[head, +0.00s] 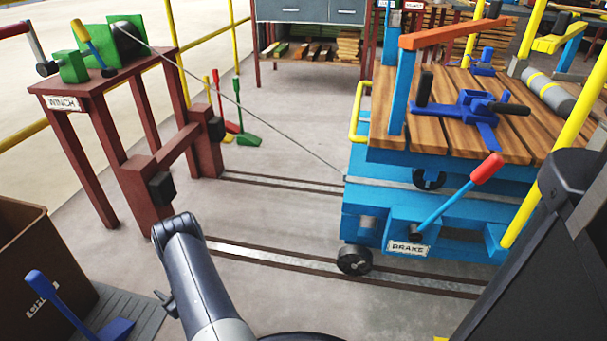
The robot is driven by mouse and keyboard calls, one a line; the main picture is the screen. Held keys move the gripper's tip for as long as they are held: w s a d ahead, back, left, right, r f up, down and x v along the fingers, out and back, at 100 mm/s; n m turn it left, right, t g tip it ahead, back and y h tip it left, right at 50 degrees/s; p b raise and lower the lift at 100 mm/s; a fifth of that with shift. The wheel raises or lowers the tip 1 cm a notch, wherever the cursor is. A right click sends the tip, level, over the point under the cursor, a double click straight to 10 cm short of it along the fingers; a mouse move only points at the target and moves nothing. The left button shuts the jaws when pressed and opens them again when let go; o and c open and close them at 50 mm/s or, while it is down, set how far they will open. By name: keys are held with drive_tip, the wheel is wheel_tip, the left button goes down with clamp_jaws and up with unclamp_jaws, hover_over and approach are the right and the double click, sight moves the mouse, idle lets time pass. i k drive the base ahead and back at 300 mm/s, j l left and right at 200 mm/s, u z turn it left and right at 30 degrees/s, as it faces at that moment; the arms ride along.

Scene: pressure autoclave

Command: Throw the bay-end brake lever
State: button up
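The brake lever (449,205) is a blue rod with a red grip (487,168) at its upper end. It leans up and to the right from a pivot above the white BRAKE label (407,249) on the near side of the blue cart (386,205). A grey and black link of my arm rises from the bottom edge, left of the cart. Dark parts at the right edge cover some of the cart's right end. My gripper does not show, and nothing visible touches the lever.
The cart has a wooden deck (440,133) and stands at floor rails (330,268). A cable (240,103) runs from the red winch stand (100,85) to the cart. The floor between winch and cart is mostly clear.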

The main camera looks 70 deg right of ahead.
sight(494, 163)
drive_tip(key=z, duration=3.8)
